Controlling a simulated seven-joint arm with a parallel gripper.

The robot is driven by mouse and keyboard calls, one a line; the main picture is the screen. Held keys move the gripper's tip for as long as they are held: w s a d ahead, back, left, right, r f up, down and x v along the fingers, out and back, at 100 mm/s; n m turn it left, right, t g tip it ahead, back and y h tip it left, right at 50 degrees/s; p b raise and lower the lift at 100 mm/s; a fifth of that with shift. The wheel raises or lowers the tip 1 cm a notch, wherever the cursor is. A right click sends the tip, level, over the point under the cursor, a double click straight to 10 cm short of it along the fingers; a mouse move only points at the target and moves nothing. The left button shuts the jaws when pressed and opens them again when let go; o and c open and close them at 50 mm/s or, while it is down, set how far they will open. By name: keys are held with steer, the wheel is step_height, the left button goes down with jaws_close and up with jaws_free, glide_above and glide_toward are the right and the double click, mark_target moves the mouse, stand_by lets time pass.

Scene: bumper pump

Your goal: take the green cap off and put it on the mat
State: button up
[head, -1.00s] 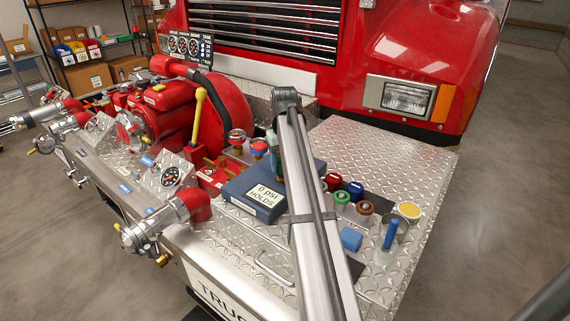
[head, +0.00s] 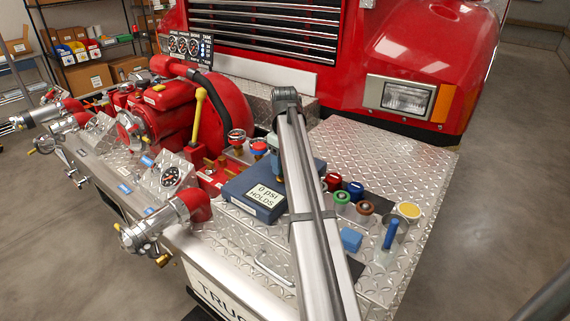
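The green cap (head: 341,197) sits among several coloured caps on the right part of the diamond-plate deck, just right of my arm. A dark flat patch, which looks like the mat (head: 356,267), lies nearer the front, partly covered by my arm. My gripper (head: 276,150) points down behind the far end of my arm, near the blue gauge box and away from the green cap. My arm hides most of it, so its fingers cannot be made out.
Red (head: 333,180), blue (head: 355,188) and brown (head: 365,207) caps stand close around the green one. The deck's back right is clear.

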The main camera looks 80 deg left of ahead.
steer(key=n, duration=0.3)
steer(key=shift+n, duration=1.1)
steer(key=shift+n, duration=1.2)
steer(key=shift+r, duration=1.65)
steer(key=shift+r, duration=1.9)
